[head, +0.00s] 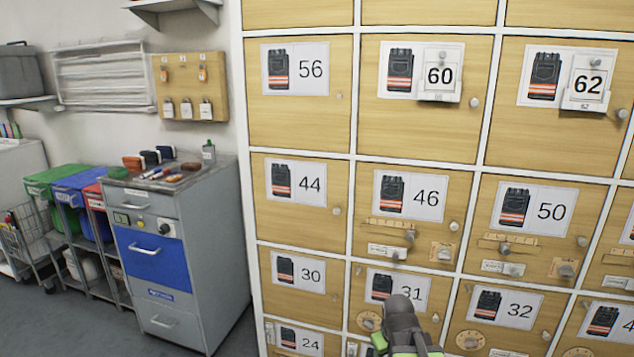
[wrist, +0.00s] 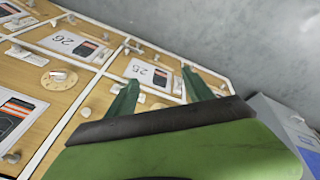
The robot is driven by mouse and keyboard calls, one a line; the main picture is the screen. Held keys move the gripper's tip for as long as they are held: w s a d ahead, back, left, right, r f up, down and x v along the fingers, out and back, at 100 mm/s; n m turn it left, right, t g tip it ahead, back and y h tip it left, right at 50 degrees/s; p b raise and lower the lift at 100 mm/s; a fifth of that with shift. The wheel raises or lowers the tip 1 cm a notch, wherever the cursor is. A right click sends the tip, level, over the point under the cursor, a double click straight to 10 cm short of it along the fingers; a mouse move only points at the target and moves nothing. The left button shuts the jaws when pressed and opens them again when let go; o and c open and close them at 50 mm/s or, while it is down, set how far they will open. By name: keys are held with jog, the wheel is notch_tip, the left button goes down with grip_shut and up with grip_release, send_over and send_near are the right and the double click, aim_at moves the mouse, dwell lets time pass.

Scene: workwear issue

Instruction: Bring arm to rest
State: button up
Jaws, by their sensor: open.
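My gripper shows in the wrist view (wrist: 160,92) with its two green fingers apart and nothing between them. Behind the fingers in that view are wooden locker doors, with a card marked 25 (wrist: 148,73) near the fingers and a card marked 26 (wrist: 72,42) to the left. In the head view my arm shows at the bottom centre, in front of the lower part of the locker wall, below the card marked 31 (head: 397,290). The fingers are not clear in the head view. I cannot tell whether they touch the doors.
The locker wall (head: 300,130) fills the right side, with knobs and latches sticking out. A grey cabinet (head: 220,250) with a blue drawer stands to the left, small items on top. Coloured bins (head: 75,190) and a wire cart (head: 35,240) stand farther left. Some grey floor (head: 60,320) is clear.

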jog(key=s+a+m+g+y+p, duration=0.1)
jog(key=s+a+m+g, duration=0.3)
jog(key=s, duration=0.5)
notch_tip(320, 180, up, 27)
jog(key=a+p, duration=0.1)
jog(key=p, duration=2.5)
jog(key=shift+w+f+t+p, duration=0.15)
jog(key=shift+w+t+p, duration=0.2)
jog(key=shift+t, duration=0.05)
